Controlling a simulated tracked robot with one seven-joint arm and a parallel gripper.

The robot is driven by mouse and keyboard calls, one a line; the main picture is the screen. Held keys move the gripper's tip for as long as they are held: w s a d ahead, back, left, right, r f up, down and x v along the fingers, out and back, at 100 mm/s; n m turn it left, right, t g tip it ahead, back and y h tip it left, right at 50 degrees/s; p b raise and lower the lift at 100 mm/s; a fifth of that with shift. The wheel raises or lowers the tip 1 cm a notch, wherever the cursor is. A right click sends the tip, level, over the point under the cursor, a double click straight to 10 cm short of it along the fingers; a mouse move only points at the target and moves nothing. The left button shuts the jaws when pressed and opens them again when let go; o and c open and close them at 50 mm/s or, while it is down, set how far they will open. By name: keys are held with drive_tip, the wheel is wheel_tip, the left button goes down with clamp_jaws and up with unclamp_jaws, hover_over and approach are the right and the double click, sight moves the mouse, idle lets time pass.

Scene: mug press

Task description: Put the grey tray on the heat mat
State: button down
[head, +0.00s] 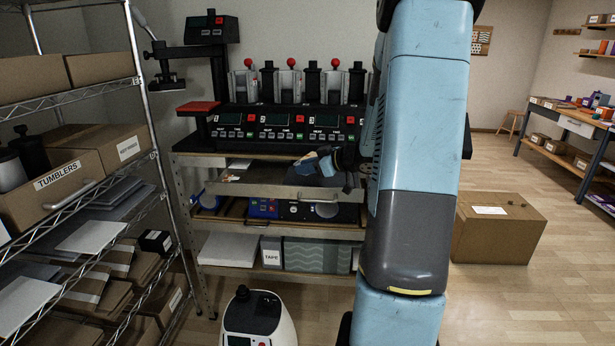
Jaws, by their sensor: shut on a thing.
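My blue arm hides the tray's right end, and the fingertips are too small and dark to see clearly. I cannot pick out the heat mat with certainty.
The bench (180,147) carries mug presses (285,85) and a swing press with a red pad (198,107). Its lower shelf (290,228) holds blue and dark items. A wire rack with boxes (70,185) stands left, a white robot (258,318) below, a cardboard box (495,235) right.

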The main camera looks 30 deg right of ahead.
drive_tip(key=shift+f, duration=1.5)
drive_tip(key=shift+f, duration=0.15)
drive_tip(key=c, duration=0.9)
unclamp_jaws()
drive_tip(key=shift+f, duration=0.1)
